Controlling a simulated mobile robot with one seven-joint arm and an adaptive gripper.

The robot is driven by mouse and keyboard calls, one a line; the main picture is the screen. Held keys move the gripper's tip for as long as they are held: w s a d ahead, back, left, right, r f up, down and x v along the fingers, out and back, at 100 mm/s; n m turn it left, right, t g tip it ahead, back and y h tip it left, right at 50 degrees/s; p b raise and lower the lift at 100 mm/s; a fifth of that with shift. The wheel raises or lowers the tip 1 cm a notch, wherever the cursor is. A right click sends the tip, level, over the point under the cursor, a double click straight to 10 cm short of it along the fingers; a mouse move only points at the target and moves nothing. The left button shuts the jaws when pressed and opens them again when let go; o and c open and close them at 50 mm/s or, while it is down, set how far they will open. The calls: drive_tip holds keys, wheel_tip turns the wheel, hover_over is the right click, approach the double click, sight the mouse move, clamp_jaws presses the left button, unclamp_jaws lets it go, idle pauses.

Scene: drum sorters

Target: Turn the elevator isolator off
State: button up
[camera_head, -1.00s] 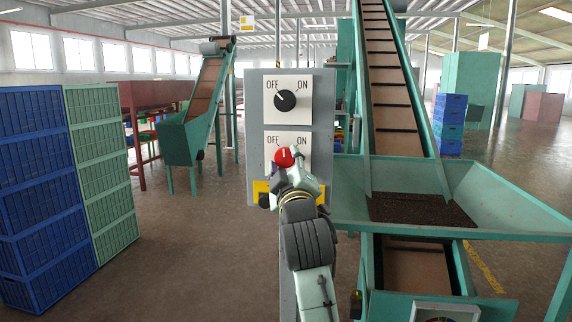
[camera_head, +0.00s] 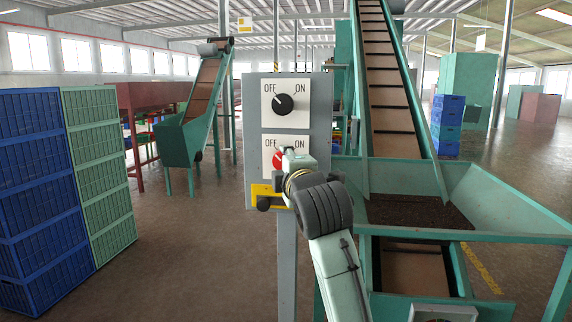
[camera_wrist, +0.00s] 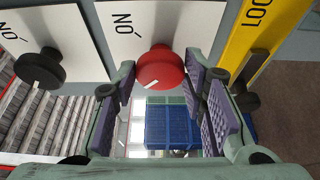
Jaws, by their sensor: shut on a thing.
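A grey panel (camera_head: 318,130) on a post carries two white plates marked OFF and ON. The upper plate has a black knob (camera_head: 283,104) whose mark points toward OFF. The lower plate has a red knob (camera_head: 277,159), partly hidden by my gripper (camera_head: 290,160). In the wrist view, the red knob (camera_wrist: 160,68) sits between the two purple-padded fingers of my gripper (camera_wrist: 166,95), which is shut on it. Its white mark points to the lower left there, toward the OFF side. Which plate is the elevator isolator cannot be read.
A yellow label (camera_head: 264,192) with a dark part lies just below the red knob. A green hopper (camera_head: 500,205) and conveyor stand close on the right. Blue crates (camera_head: 35,180) and green crates (camera_head: 103,160) are stacked at left.

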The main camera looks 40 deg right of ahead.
idle(0.5)
drive_tip(key=o, duration=1.2)
drive_tip(key=shift+c, duration=0.2)
drive_tip(key=v, duration=1.2)
